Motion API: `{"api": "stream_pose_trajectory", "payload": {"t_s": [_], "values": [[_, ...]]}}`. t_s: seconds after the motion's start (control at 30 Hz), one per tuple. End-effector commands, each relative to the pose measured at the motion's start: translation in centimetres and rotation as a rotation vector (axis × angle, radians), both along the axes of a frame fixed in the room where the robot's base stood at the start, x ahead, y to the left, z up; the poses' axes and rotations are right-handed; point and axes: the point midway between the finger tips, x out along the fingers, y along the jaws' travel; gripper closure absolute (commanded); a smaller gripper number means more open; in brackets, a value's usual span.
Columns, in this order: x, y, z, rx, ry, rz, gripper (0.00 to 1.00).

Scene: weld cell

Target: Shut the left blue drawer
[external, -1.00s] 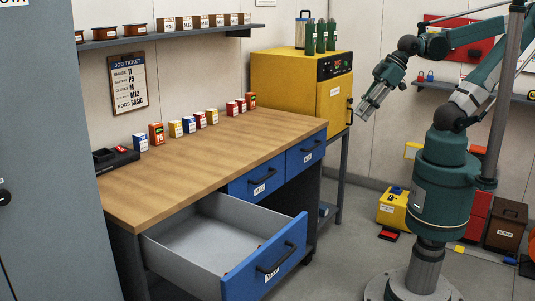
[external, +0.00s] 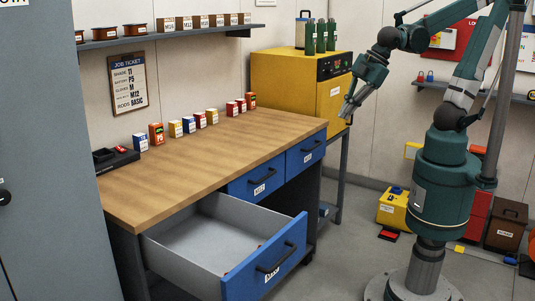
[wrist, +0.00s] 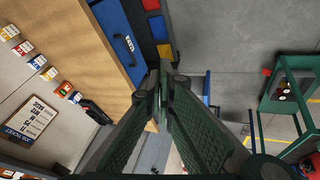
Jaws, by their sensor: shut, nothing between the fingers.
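The left blue drawer (external: 291,260) is pulled far out from the wooden-topped bench, at the lower middle of the external view. Its grey inside shows, and its front has a black handle (external: 272,262) and a white label. My gripper (external: 346,112) is shut and empty, pointing down, above and beyond the drawer, close in the picture to the yellow cabinet's right side. In the wrist view my gripper's fingers (wrist: 164,66) meet at the tips. A blue drawer front (wrist: 118,36) shows beyond them; I cannot tell which drawer it is.
Two other blue drawers (external: 258,184) (external: 306,153) are closed under the bench top (external: 190,160). Small boxes stand along the bench's back. The yellow cabinet (external: 296,85) stands beyond the bench. The floor (external: 345,235) between the open drawer and my base is clear.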

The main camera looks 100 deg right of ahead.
Motion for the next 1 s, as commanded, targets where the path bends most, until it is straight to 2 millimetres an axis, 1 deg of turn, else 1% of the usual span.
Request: {"api": "stream_pose_trajectory", "payload": {"t_s": [0.03,0.1,0.53,0.77,1.0], "values": [[0.8,0.6,0.0,-0.021,0.008,0.03,1.0],[1.6,1.2,-0.1,-0.053,0.021,0.07,1.0],[6.9,5.8,-1.1,-0.243,0.09,0.315,1.0],[9.5,8.8,-2.2,-0.343,0.128,0.443,1.0],[12.1,12.2,-3.5,-0.45,0.166,0.575,1.0]]}}
